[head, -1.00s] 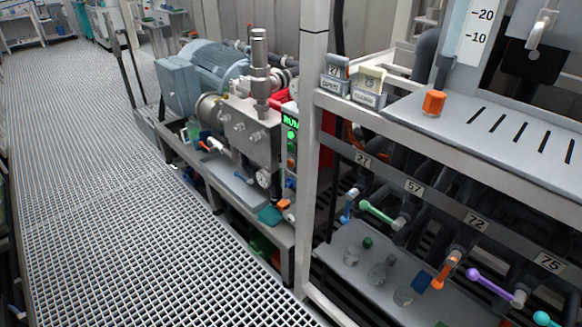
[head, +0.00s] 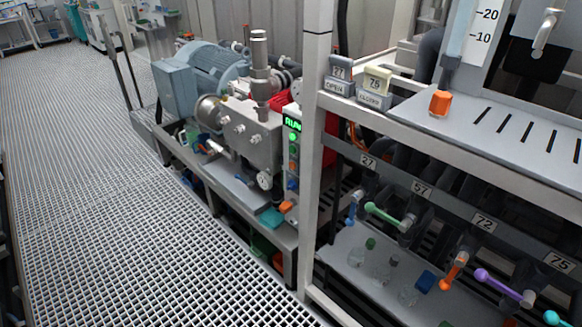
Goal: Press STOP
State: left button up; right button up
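A narrow grey control panel (head: 293,160) stands at the right end of the pump skid, just left of a pale upright post. Its green lit display (head: 293,124) appears to read RUN. Small green round parts (head: 292,138) sit below the display, with a small reddish spot lower down. No label reading STOP can be made out, and I cannot tell which part is the stop button. Neither of my grippers is in view.
The pump skid with a blue motor (head: 203,72) stands left of the upright post (head: 313,150). A rack with coloured valve handles and tags is at right, with bottles (head: 380,275) on its lower shelf. The grating floor (head: 110,200) at left is clear.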

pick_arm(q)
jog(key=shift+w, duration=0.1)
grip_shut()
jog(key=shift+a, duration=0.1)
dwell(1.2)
